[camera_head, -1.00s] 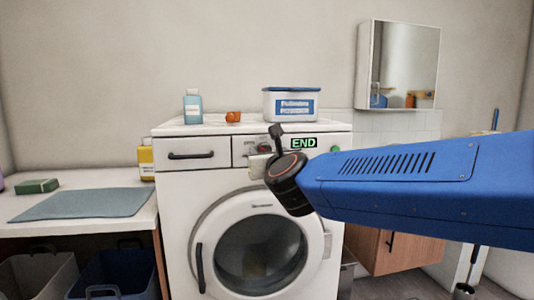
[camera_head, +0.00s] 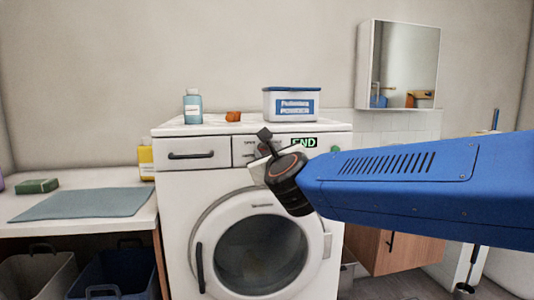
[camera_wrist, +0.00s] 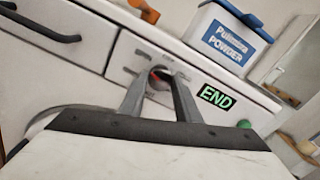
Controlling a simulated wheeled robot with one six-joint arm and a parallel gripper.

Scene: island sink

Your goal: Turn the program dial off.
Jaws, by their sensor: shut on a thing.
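The program dial (camera_wrist: 159,74) is on the front panel of the white washing machine (camera_head: 180,210). In the wrist view it is a round knob with a red mark, between the fingertips of my gripper (camera_wrist: 160,78). My gripper is shut on the dial and appears tilted relative to the panel. In the head view my gripper (camera_head: 267,146) is at the panel, and my wrist and gripper hide most of the dial. A display (camera_wrist: 216,97) right of the dial reads END in green; it also shows in the head view (camera_head: 304,142).
A powder box (camera_head: 291,104), a blue bottle (camera_head: 193,106) and an orange item (camera_head: 233,117) stand on the machine top. A drawer handle (camera_head: 191,155) is left on the panel. A green button (camera_wrist: 244,124) is right of the display. The round door (camera_head: 262,252) is below.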

